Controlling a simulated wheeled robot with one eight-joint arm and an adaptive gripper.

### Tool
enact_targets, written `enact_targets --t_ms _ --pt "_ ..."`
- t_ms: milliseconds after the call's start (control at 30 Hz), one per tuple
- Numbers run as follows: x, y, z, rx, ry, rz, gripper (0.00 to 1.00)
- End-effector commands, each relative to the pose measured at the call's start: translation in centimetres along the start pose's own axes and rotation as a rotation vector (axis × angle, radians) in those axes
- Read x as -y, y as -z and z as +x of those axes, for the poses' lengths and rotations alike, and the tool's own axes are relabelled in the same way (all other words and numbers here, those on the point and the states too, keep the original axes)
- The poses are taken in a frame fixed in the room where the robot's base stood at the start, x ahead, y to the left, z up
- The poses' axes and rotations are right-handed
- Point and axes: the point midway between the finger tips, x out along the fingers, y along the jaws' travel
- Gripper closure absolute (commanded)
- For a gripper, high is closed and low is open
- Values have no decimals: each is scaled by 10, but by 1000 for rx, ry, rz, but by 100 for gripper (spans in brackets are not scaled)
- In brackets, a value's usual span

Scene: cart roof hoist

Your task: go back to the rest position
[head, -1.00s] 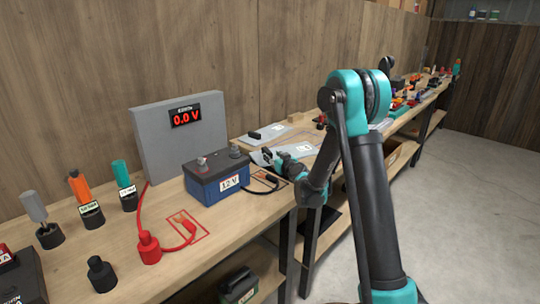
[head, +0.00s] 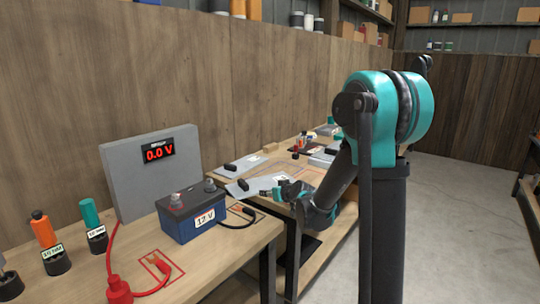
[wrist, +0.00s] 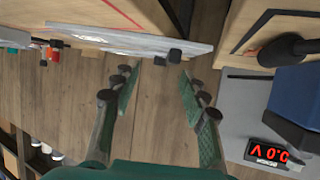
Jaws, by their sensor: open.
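My gripper (wrist: 158,78) is open in the wrist view, with nothing between its two teal fingers. Beyond the fingertips are a pale plate (wrist: 130,40) with small black blocks and the wooden wall. In the head view my gripper (head: 285,190) is small and partly hidden by my own folded arm. It is just right of the blue 12 V battery (head: 190,215), over or near the far workbench; I cannot tell its exact height.
A grey meter (head: 140,180) reading 0.0 V stands behind the battery. A red clamp (head: 118,289) with its cable, and orange (head: 44,232) and teal (head: 89,212) handled tools, are on the near bench. Grey floor (head: 460,220) is clear at right.

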Motion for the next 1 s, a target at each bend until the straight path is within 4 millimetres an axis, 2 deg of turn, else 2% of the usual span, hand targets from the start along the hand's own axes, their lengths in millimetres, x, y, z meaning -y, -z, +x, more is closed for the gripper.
enact_targets --t_ms 33,167,400,700,800,900,1000 --pt "-6 -7 -20 36 -17 11 56" --pt "-20 -30 -68 143 -66 53 56" --pt "-45 -86 -160 335 -205 149 56" --pt "-68 -158 -263 520 -418 275 56" --pt "-46 -201 -284 608 -396 292 56" --pt "-31 -233 -304 677 -385 307 56" --pt "-20 -255 -318 725 -377 318 56"
